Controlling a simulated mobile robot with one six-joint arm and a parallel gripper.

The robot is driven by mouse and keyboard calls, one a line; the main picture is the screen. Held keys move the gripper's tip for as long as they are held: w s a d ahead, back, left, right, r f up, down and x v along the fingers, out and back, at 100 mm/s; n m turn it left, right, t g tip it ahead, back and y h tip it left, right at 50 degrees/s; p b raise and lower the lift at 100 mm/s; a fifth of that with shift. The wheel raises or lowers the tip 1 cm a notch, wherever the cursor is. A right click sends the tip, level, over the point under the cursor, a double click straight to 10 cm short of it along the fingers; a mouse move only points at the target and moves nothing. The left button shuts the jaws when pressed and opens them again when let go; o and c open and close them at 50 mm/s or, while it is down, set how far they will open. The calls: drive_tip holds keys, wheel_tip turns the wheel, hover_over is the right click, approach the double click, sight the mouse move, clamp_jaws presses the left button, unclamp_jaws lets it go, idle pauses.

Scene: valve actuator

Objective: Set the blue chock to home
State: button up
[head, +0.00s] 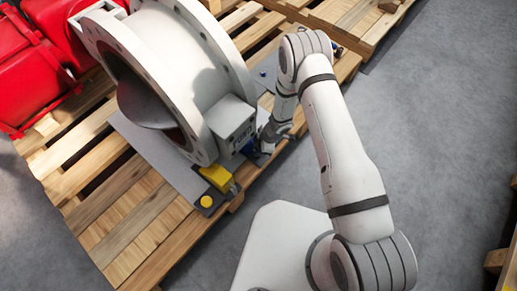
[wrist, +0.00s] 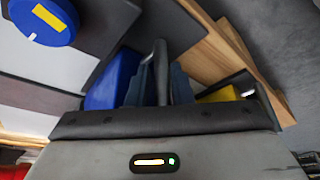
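The blue chock (wrist: 113,80) shows in the wrist view as a bright blue block just left of the fingers.
A yellow chock (head: 217,178) sits left of my gripper, beside a yellow button (head: 206,201). The large white valve flange (head: 180,65) and a grey labelled box (head: 231,122) stand close by on the wooden pallet (head: 125,225). Red actuator parts (head: 35,75) are at upper left. Grey floor lies right.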

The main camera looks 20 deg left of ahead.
drive_tip(key=shift+r, duration=0.1)
drive_tip(key=p+v, duration=0.3)
drive_tip(key=v, duration=0.4)
drive_tip(key=shift+d+r, duration=0.15)
drive_tip(key=shift+r, duration=0.1)
idle(0.4)
